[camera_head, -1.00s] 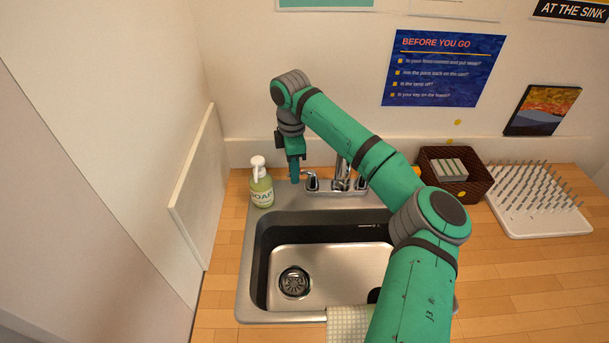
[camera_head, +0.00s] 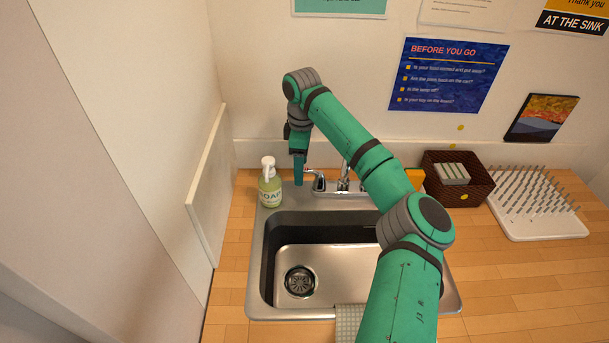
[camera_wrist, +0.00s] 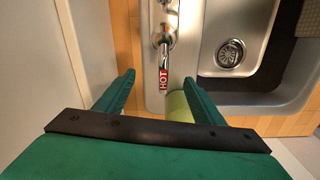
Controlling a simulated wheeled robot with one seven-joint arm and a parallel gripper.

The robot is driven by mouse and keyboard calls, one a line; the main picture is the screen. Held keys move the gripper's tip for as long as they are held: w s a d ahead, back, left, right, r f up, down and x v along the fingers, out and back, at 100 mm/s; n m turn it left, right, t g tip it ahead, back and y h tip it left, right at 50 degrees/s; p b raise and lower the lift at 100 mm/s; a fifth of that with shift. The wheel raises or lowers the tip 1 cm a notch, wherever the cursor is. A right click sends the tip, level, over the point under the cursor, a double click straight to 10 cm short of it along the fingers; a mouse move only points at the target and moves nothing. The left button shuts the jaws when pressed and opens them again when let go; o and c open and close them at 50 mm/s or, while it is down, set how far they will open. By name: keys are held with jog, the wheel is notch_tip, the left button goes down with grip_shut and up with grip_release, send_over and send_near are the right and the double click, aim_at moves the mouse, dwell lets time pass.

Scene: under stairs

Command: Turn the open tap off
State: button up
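The chrome tap (camera_head: 344,180) stands on the deck behind the sink, partly hidden by my arm. Its left handle (camera_head: 318,181) shows beside my gripper (camera_head: 299,170). In the wrist view this handle is a lever (camera_wrist: 164,70) with a red HOT label, pointing towards my gripper (camera_wrist: 160,85). The two fingers are wide apart, one on each side of the lever's line, with nothing held. I cannot tell whether the fingertips are level with the lever. The right handle is hidden behind my arm, and no water stream can be made out.
A soap bottle (camera_head: 270,186) stands close left of my gripper; in the wrist view it (camera_wrist: 179,104) is partly behind the right finger. A white panel (camera_head: 208,187) rises at the left. A brown basket (camera_head: 479,192) and drying rack (camera_head: 545,230) stand right of the sink (camera_head: 252,285).

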jog(key=shift+s+d+f, duration=0.1)
jog(key=shift+s+f, duration=0.05)
jog(key=shift+f, duration=0.35)
jog(key=shift+s+d+f, duration=0.1)
jog(key=shift+f, duration=0.35)
jog(key=shift+r, duration=0.85)
jog(key=shift+w+d+r, duration=0.1)
jog(key=shift+w+r, duration=0.1)
jog(key=shift+r, duration=0.1)
jog(key=shift+w+r, duration=0.2)
jog(key=shift+r, duration=2.1)
